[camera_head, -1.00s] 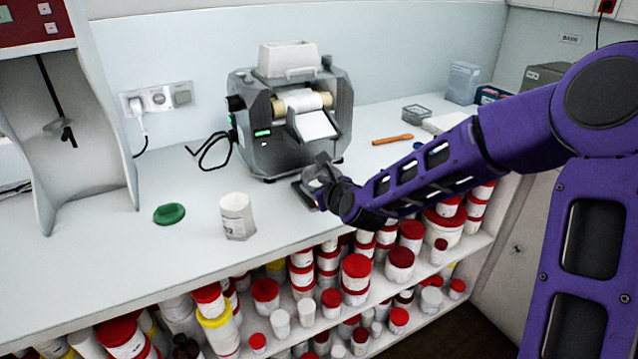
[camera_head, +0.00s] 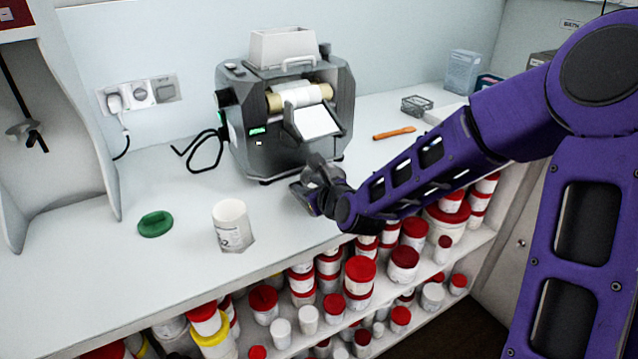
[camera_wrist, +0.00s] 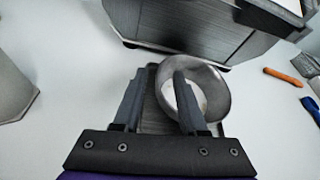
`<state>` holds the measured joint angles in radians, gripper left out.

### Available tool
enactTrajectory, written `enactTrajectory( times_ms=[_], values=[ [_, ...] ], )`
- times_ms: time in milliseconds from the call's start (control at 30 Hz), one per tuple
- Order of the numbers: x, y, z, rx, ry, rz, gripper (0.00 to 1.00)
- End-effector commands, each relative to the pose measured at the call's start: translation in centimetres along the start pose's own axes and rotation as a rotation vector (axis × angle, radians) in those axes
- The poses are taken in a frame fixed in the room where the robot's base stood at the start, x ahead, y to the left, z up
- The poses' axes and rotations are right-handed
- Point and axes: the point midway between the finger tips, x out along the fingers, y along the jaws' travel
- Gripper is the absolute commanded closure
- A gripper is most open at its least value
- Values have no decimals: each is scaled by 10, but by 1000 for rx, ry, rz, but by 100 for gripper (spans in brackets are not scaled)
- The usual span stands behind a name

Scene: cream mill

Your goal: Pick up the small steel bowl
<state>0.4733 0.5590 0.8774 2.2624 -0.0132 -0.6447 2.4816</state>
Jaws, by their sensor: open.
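The small steel bowl (camera_wrist: 216,82) is round and grey with a pale bottom. It shows in the wrist view just right of centre, close in front of the mill. My gripper (camera_wrist: 160,74) is open and reaches over the bowl's left side. The left finger is outside the bowl, and the right finger overlaps its left inner part. The left rim appears between the fingers; I cannot tell whether they touch it. In the head view, my gripper (camera_head: 312,186) is low over the counter, and the bowl is hard to make out behind it.
The grey mill (camera_head: 262,140) stands directly behind my gripper. A white tub (camera_head: 232,226) and green lid (camera_head: 155,223) are to the left. An orange-handled tool (camera_head: 394,133) lies to the right. Red-lidded jars (camera_head: 361,271) fill the shelf below the counter (camera_head: 110,290).

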Motion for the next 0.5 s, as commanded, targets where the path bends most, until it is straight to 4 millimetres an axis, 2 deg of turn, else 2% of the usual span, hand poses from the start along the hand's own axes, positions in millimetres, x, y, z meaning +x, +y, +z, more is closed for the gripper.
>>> enactTrajectory(
  times_ms=[267, 500],
  values=[
    [0, 0, 0, 0, 0, 0, 58],
    [0, 0, 0, -1, 0, 0, 100]
  ],
)
